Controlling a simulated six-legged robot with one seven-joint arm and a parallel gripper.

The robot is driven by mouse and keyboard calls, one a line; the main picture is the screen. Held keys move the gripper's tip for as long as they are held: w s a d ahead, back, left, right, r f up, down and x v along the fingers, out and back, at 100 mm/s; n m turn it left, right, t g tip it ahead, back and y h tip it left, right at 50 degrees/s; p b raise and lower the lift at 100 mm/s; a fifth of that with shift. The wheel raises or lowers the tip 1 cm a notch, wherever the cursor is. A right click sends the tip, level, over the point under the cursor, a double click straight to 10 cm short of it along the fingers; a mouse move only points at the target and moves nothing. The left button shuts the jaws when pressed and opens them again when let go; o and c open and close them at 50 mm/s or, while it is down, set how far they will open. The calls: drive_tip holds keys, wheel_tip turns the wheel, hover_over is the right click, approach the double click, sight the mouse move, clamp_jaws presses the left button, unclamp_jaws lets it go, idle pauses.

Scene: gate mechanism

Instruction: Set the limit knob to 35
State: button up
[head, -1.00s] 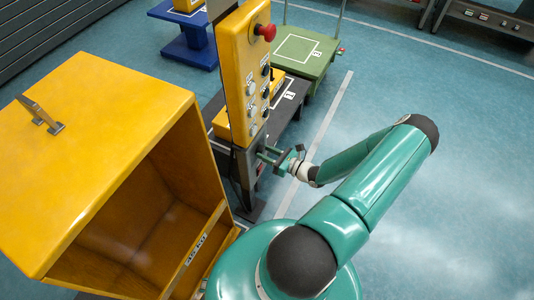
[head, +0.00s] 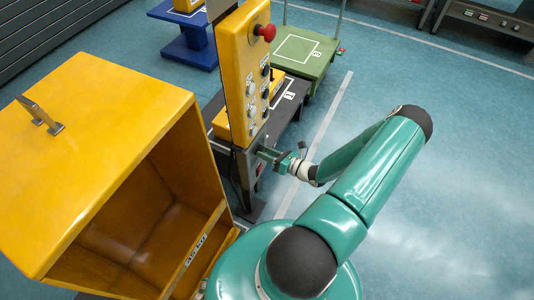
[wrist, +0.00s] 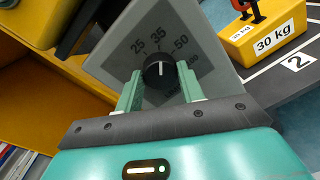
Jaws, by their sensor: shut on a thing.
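The pointer points almost straight up in the wrist view, towards the 35 mark (wrist: 158,34). My gripper (wrist: 160,88) is shut on the knob, with one green finger on each side. In the head view my gripper (head: 268,156) is at the grey lower part of the control post (head: 243,165); the knob itself is hidden there.
The yellow control panel (head: 240,75) with a red button (head: 265,32) rises above my gripper. An open yellow bin (head: 100,130) stands left. A 30 kg yellow weight (wrist: 265,28) sits on a dark platform behind the post. Floor to the right is clear.

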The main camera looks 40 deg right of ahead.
drive_tip(key=o, duration=1)
drive_tip(key=v, duration=1.3)
drive_tip(key=shift+s, duration=0.4)
drive_tip(key=shift+d, duration=0.1)
